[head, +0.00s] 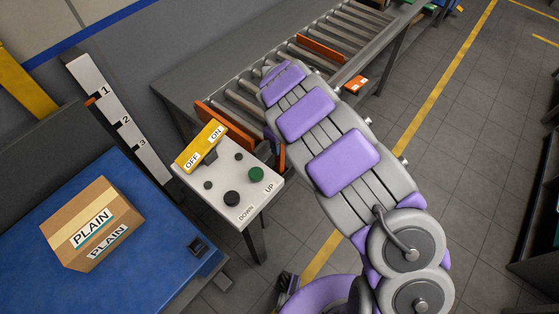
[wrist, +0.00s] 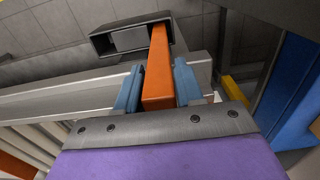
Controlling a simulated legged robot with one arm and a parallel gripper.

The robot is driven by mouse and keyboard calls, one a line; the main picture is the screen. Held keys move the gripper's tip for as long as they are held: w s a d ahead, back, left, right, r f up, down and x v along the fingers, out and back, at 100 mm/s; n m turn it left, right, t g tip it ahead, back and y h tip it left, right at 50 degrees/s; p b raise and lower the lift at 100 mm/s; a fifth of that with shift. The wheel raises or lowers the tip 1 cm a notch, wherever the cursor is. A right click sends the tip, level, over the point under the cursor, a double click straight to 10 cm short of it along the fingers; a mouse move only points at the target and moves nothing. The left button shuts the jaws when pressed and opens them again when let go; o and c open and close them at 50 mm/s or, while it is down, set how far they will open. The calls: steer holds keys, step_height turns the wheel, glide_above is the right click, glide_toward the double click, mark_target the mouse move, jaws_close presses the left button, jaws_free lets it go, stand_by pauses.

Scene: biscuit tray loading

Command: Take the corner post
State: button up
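An orange post (wrist: 158,75), which I take for the corner post, runs up the middle of the wrist view. Its far end meets a dark grey open bracket (wrist: 104,43). My gripper (wrist: 158,82) has its two blue fingers on either side of the post, close against it, and looks shut on it. In the head view my arm reaches over the near end of the conveyor and hides the gripper. An orange strip (head: 282,157) shows beside the arm there; I cannot tell whether it is the same post.
A control panel (head: 229,178) with a yellow OFF/ON plate stands left of my arm. A carton marked PLAIN (head: 92,224) sits on a blue surface (head: 165,262). The roller conveyor (head: 345,40) runs to the upper right, with orange guides.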

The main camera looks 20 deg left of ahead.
jaws_close()
steer(key=shift+r, duration=0.1)
stand_by(0.3)
step_height(320, 180, up, 28)
steer(key=p, duration=0.6)
stand_by(1.0)
